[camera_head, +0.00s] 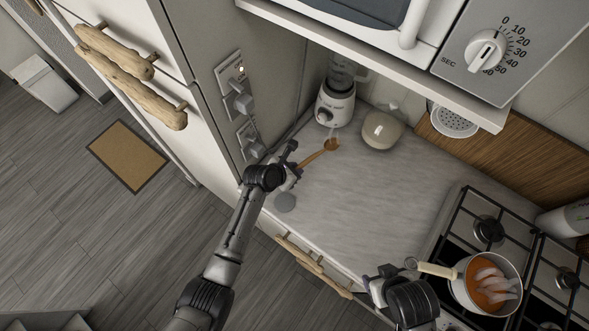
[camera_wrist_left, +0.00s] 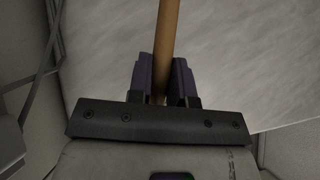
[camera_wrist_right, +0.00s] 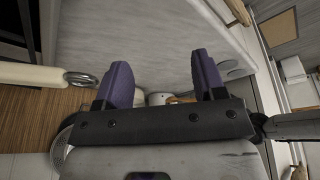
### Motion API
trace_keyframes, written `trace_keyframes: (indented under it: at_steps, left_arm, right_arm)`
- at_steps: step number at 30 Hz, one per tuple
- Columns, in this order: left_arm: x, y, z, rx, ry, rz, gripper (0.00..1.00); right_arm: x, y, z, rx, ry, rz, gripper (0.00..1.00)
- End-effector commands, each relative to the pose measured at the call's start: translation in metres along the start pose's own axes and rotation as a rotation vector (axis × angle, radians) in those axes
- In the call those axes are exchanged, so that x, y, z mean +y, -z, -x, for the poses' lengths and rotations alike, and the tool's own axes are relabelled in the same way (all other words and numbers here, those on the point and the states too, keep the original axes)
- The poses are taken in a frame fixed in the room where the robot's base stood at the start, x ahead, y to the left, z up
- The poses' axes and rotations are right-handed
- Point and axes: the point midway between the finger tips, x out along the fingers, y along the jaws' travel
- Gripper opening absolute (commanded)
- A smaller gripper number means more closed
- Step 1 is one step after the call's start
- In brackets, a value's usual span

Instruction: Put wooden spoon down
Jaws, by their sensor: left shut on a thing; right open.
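The wooden spoon (camera_head: 318,154) is in the head view, its bowl end pointing toward the blender at the back of the counter. My left gripper (camera_head: 292,172) is shut on its handle at the counter's left end. In the left wrist view the handle (camera_wrist_left: 168,40) runs between the two purple-lined fingers (camera_wrist_left: 161,78), away from the palm. I cannot tell whether the spoon's bowl touches the grey counter (camera_head: 350,210). My right gripper (camera_head: 375,288) is near the counter's front edge, left of the pot handle. Its fingers (camera_wrist_right: 162,68) are apart with nothing between them.
A blender (camera_head: 335,108) and a round cream-coloured pot (camera_head: 382,129) stand at the back. A saucepan (camera_head: 489,283) of orange food with a pale handle sits on the gas stove (camera_head: 462,238). Plugged sockets (camera_head: 240,98) line the left wall. The counter's middle is clear.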

Motion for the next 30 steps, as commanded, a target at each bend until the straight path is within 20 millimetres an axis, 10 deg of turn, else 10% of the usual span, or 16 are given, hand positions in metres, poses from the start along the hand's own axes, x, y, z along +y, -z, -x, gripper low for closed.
trace_keyframes:
  at_steps: [14,30]
  left_arm:
    - [0.0,0.031,-0.03,-0.001,-0.001,-0.002,0.0]
    - [-0.001,0.038,-0.037,0.0,0.0,-0.001,0.0]
  right_arm:
    - [-0.003,-0.016,-0.051,0.001,0.003,-0.003,0.64]
    - [-0.005,-0.015,-0.048,0.001,0.008,-0.009,0.64]
